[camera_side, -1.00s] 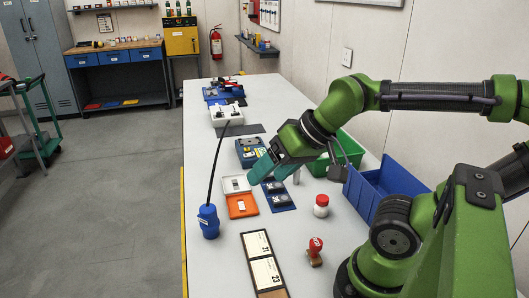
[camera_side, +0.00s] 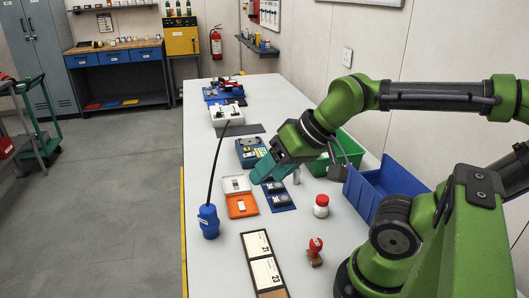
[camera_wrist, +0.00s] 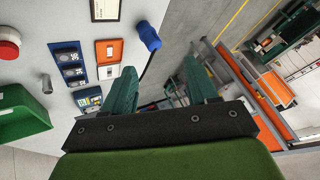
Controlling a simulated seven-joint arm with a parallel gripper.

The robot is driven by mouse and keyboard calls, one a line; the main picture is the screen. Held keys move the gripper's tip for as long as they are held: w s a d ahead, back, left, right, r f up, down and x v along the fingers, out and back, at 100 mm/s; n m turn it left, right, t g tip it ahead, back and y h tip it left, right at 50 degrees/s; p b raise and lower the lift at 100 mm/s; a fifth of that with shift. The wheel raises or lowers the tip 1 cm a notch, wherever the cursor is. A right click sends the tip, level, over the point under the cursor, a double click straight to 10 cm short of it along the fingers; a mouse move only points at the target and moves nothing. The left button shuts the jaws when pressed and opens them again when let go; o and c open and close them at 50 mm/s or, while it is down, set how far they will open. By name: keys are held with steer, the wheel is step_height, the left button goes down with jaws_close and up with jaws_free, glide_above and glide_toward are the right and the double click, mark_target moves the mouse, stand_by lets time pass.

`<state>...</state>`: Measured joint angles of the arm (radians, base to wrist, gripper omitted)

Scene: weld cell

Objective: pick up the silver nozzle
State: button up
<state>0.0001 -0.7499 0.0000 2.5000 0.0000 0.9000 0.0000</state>
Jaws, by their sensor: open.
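The silver nozzle (camera_side: 296,176) is a small grey cylinder standing upright on the white table, just left of the blue bin. It also shows in the wrist view (camera_wrist: 46,84), well left of my fingers and near the green bin. My gripper (camera_side: 260,170) is above the table in the side view, to the left of the nozzle and apart from it. In the wrist view my gripper (camera_wrist: 157,68) has its two teal fingers wide apart with nothing between them.
A dark blue tray (camera_side: 291,205) and an orange tray (camera_side: 234,214) lie near the nozzle. A blue bin (camera_side: 365,198), a green bin (camera_side: 321,167) and a red-topped white jar (camera_side: 321,206) are to its right. A blue cylinder with a black cable (camera_side: 208,220) stands at the left edge.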

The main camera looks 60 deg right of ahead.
steer(key=m+g+h, duration=0.2)
steer(key=m+g, duration=0.5)
steer(key=m, duration=2)
glide_above(296, 174)
step_height(296, 174, down, 7)
steer(key=f, duration=1.1)
steer(key=shift+w+d, duration=0.2)
steer(key=shift+d, duration=0.2)
steer(key=shift+d+f, duration=0.2)
steer(key=shift+f, duration=2.65)
jaws_close()
